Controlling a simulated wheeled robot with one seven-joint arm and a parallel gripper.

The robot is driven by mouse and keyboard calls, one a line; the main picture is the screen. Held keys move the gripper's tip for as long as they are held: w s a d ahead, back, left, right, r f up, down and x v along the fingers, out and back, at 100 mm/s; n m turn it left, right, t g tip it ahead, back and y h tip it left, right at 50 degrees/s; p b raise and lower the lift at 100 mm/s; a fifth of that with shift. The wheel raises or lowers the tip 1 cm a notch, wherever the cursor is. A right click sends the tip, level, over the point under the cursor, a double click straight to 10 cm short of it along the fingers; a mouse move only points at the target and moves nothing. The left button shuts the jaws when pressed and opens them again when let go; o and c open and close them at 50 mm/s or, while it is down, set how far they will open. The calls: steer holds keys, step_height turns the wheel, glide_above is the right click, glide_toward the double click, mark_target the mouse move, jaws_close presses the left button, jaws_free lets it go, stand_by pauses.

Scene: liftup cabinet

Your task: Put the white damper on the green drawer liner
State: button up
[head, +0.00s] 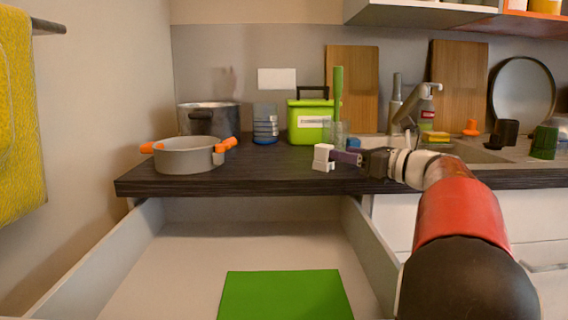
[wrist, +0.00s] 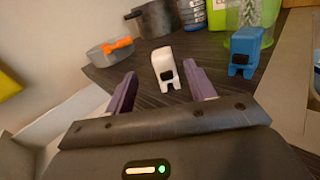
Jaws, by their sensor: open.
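The white damper (head: 323,157) is a small blocky piece on the dark countertop near its front edge. In the wrist view the white damper (wrist: 165,68) stands upright just ahead of my fingertips, roughly centred between them. My gripper (head: 346,157) is at the damper's right in the head view. Its purple fingers are apart in the wrist view, where my gripper (wrist: 160,78) holds nothing. I cannot tell whether a finger touches the damper. The green drawer liner (head: 285,296) lies flat in the open drawer below the countertop.
The open drawer (head: 180,262) is otherwise empty. A grey pot with orange handles (head: 188,158) stands left on the countertop (head: 250,178). A green box (head: 310,122) and a glass stand behind the damper. A blue block (wrist: 246,50) of similar shape stands to its right.

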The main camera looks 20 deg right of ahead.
mark_target(324, 144)
steer(key=shift+s+f+n, duration=0.1)
steer(key=shift+f+n, duration=0.05)
steer(key=shift+n, duration=0.15)
steer(key=shift+a, duration=0.1)
steer(key=x, duration=0.2)
steer(key=p+x, duration=0.1)
steer(key=x, duration=0.2)
steer(key=p+x, duration=0.1)
steer(key=x, duration=0.1)
steer(key=shift+w, duration=0.4)
steer(key=c, duration=1.1)
step_height(324, 144, up, 10)
steer(key=shift+p, duration=0.7)
steer(key=shift+c, duration=0.2)
steer(key=shift+s, duration=0.1)
